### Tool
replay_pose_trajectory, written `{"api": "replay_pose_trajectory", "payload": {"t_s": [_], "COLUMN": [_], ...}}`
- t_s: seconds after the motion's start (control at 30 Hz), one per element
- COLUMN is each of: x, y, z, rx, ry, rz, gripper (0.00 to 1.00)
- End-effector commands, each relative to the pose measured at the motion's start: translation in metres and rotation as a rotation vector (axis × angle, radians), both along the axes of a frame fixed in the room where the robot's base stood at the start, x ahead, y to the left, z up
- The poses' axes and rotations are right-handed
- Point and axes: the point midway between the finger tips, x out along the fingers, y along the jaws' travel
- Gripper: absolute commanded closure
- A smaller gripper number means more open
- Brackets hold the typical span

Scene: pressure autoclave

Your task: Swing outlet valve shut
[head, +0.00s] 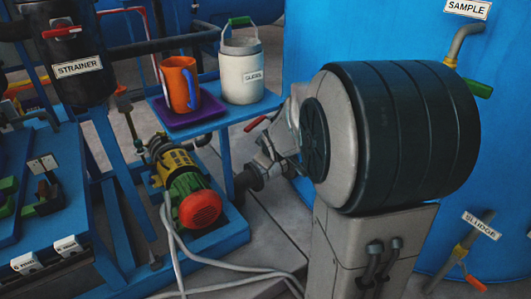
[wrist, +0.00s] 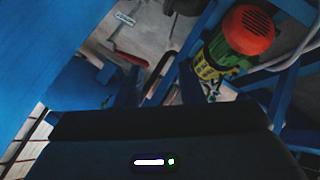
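A red valve lever (head: 255,123) shows in the head view just left of grey metal parts, beside the blue stand; I take it for the outlet valve's handle. In the wrist view the red lever (wrist: 130,57) lies above and left of centre, with a pale tag above it that I cannot read. My gripper (wrist: 158,88) shows at the bottom of the wrist view as a dark housing with two dark fingers apart and nothing clear between them. The lever appears beyond the fingers, not between them. My large grey and black arm link hides much of the valve area in the head view.
A pump with a red-orange end (head: 200,209) stands on a blue base left of the valve. The blue stand's top holds an orange mug (head: 179,85) on a purple tray (head: 193,121) and a white canister (head: 241,72). A big blue tank (head: 330,35) is behind.

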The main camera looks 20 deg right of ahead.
Motion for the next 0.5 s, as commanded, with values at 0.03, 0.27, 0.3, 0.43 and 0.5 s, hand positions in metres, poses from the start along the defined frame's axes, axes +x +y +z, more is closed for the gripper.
{"api": "replay_pose_trajectory", "payload": {"t_s": [0.03, 0.27, 0.3, 0.43, 0.5], "x": [-0.0029, -0.0080, -0.0080, -0.0079, -0.0085], "y": [0.0017, 0.0051, 0.0053, 0.0053, 0.0056], "z": [0.0013, 0.0008, 0.0007, 0.0007, 0.0007], "rx": [0.009, 0.025, 0.025, 0.025, 0.026], "ry": [0.007, 0.022, 0.023, 0.022, 0.023], "rz": [-0.008, -0.024, -0.023, -0.022, -0.024], "gripper": [0.65, 0.65, 0.65, 0.65, 0.65]}}
